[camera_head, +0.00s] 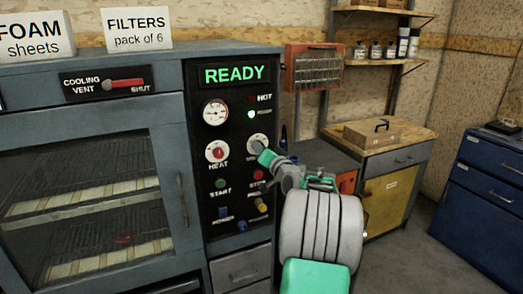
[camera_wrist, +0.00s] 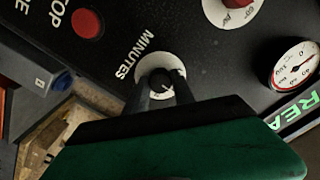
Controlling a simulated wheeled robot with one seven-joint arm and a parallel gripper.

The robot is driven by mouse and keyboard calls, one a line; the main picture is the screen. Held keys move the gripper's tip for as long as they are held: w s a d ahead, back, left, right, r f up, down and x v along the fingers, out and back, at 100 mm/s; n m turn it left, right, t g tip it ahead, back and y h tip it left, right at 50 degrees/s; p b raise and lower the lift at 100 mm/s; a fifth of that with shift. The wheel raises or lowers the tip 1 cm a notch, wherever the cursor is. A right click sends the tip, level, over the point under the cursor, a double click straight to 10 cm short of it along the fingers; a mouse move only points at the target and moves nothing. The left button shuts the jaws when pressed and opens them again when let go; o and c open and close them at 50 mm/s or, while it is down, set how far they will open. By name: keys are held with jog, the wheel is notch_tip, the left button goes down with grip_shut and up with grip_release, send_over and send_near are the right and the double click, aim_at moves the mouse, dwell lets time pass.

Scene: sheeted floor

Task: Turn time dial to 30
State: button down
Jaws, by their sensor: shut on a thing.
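The time dial (camera_wrist: 163,78), labelled MINUTES, is a dark knob on a white scale plate on the oven's black control panel (camera_head: 240,95). The white plate also shows in the head view (camera_head: 258,139). My gripper (camera_wrist: 160,90) is shut on the time dial, with a finger on each side of it. In the head view my gripper (camera_head: 265,157) reaches the panel from the lower right and hides most of the dial. The dial's scale numbers and pointer cannot be read. The display (camera_head: 234,74) shows READY in green.
The red HEAT dial (camera_head: 216,151) is left of my gripper, with a gauge (camera_head: 215,112) above it. START (camera_head: 220,183) and red STOP (camera_wrist: 88,23) buttons are close below. A wooden bench (camera_head: 380,140) stands to the right.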

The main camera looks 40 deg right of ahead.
dwell(0.4)
jog(key=c, duration=1.1)
grip_release()
jog(key=shift+o, duration=0.2)
jog(key=b+v, duration=0.1)
jog(key=v, duration=0.6)
jog(key=shift+s, duration=0.4)
jog(key=shift+a, duration=0.15)
